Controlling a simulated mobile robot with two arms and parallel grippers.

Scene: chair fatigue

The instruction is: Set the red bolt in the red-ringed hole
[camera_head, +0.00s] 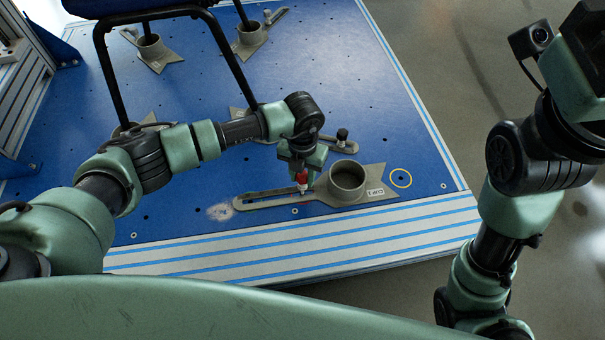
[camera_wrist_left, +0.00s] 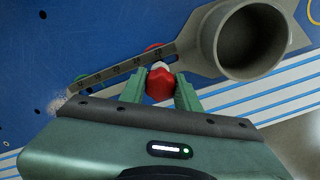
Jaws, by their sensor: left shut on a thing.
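The red bolt (camera_head: 302,178) is between the fingers of my left gripper (camera_head: 301,172), which is shut on it. In the left wrist view the bolt's red head (camera_wrist_left: 160,85) shows between the green fingertips (camera_wrist_left: 160,92). The bolt is over the slotted arm of the grey cup fixture (camera_head: 375,192), left of its round cup. Part of a red ring (camera_wrist_left: 153,47) shows on the blue plate just beyond the slot and the bolt. The hole inside that ring is hidden, and I cannot tell whether the bolt touches it. My right gripper is out of view.
A yellow-ringed hole (camera_head: 400,178) lies right of the fixture. A green ring (camera_wrist_left: 80,78) shows partly at the slot's left end. A dark knob (camera_head: 342,135) stands behind the cup. A black chair frame (camera_head: 232,55) and other cup fixtures (camera_head: 150,46) stand farther back.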

